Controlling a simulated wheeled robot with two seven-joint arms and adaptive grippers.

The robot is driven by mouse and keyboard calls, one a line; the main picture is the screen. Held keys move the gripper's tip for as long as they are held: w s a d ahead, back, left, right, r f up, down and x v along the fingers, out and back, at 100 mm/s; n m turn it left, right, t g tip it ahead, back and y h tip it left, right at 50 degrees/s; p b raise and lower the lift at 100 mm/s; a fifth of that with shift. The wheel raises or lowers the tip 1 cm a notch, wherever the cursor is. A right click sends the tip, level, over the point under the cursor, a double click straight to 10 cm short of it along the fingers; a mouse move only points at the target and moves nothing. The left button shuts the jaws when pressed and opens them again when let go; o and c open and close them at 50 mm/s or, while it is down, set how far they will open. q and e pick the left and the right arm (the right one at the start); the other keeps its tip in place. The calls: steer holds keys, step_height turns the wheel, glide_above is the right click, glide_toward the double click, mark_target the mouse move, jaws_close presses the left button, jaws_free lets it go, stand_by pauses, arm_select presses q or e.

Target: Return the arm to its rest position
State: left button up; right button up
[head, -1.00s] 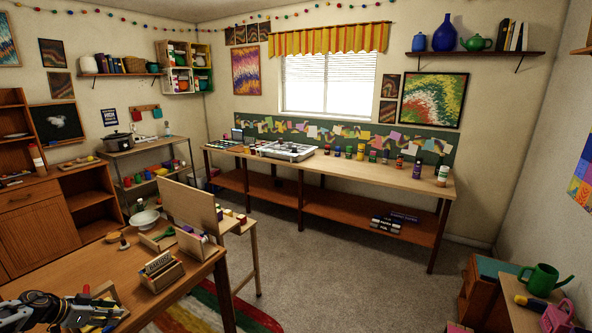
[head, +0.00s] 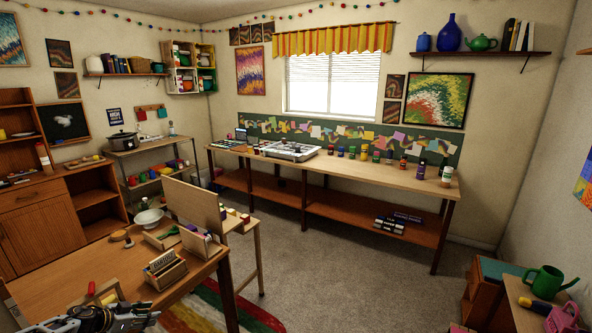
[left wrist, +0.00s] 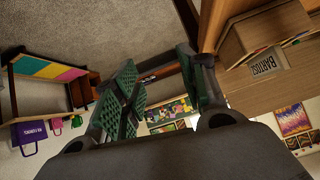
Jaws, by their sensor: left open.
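My left gripper (head: 138,316) is at the bottom left of the head view, over the near edge of the wooden table (head: 85,275). In the left wrist view its two green ridged fingers (left wrist: 165,95) are apart, with nothing held between them. The left arm's links are mostly cut off by the bottom edge of the head view. My right gripper is in neither view.
A long workbench (head: 400,178) stands under the window. Carpet (head: 340,265) is clear between the tables. A green watering can (head: 545,281) stands at right.

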arm_select(q)
steer(key=s+d+f+t+y, duration=0.1)
steer(key=d+f, duration=0.3)
steer(key=f, duration=0.3)
steer(key=s+d+f, duration=0.1)
steer(key=d+f, duration=0.4)
steer(key=f, duration=0.1)
steer(key=s+d+f+n+g+y, duration=0.1)
steer(key=s+d+f+n+y, duration=0.35)
steer(key=s+f, duration=1)
steer(key=s+d+f+g, duration=0.2)
steer(key=s+d+f, duration=0.3)
steer(key=s, duration=0.8)
steer(key=s+d+f+g, duration=0.3)
steer(key=s+d+f, duration=0.3)
steer(key=s, duration=0.7)
steer(key=s+d+f+g+h, duration=0.1)
steer(key=s+d+f+g, duration=0.2)
steer(key=s, duration=1)
step_height(320, 180, down, 4)
steer(key=d, duration=0.2)
steer(key=shift+d+r, duration=0.15)
steer(key=shift+d, duration=0.2)
steer(key=shift+w, duration=0.1)
